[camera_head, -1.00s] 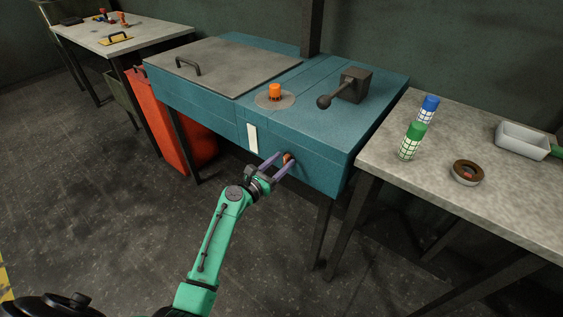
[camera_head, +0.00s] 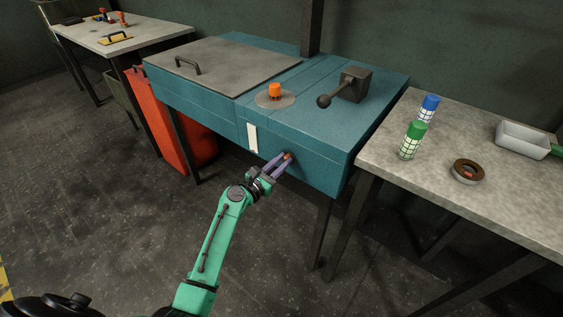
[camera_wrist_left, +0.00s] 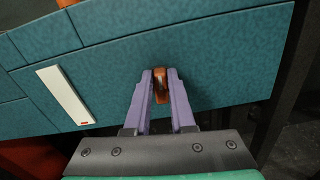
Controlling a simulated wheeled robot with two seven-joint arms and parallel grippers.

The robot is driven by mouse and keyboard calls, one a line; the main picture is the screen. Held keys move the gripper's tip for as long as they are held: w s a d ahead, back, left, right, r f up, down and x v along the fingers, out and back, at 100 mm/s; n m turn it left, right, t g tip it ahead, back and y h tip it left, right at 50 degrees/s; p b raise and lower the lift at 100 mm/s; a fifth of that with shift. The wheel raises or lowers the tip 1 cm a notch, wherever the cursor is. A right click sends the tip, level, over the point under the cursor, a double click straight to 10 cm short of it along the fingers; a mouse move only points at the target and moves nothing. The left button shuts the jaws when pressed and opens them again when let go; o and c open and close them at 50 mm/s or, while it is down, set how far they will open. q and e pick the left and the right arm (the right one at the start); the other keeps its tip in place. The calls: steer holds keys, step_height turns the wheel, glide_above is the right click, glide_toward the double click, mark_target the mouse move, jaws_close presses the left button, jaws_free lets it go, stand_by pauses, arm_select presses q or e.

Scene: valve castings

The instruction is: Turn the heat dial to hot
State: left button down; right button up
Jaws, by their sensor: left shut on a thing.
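A small orange knob (camera_head: 289,156), apparently the heat dial, sits on the front face of the teal cabinet (camera_head: 225,120). My left gripper (camera_head: 286,160) reaches it from the front, its purple fingers shut on the knob's two sides. In the left wrist view the orange-brown knob (camera_wrist_left: 160,85) stands upright between the fingertips. A white upright strip (camera_head: 252,138) is left of it on the same face; the left wrist view shows a small red mark near the strip's lower end (camera_wrist_left: 83,122). My right gripper is not in view.
On the cabinet top are another orange knob (camera_head: 275,91) on a round plate, a dark ball-ended lever (camera_head: 340,90) and a grey lid (camera_head: 225,68). The right table (camera_head: 470,210) holds green and blue cylinders, a ring and a tray. Open floor lies in front.

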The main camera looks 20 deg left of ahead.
mark_target(293, 163)
arm_select(q)
steer(key=m+b, duration=0.1)
steer(key=m, duration=0.3)
steer(key=d+f+m+b, duration=0.1)
steer(key=m, duration=0.4)
steer(key=m+b, duration=0.2)
steer(key=m, duration=0.3)
steer(key=shift+s+d+f, duration=0.25)
steer(key=shift+s+f, duration=0.05)
steer(key=m, duration=0.4)
steer(key=shift+f+m+b, duration=0.35)
steer(key=shift+m+b, duration=0.05)
steer(key=shift+a+f+m, duration=0.1)
steer(key=shift+f+m, duration=0.05)
steer(key=shift+m, duration=0.75)
steer(key=shift+f+m, duration=0.1)
steer(key=shift+m, duration=0.8)
steer(key=c, duration=0.8)
jaws_free()
steer(key=shift+o, duration=0.2)
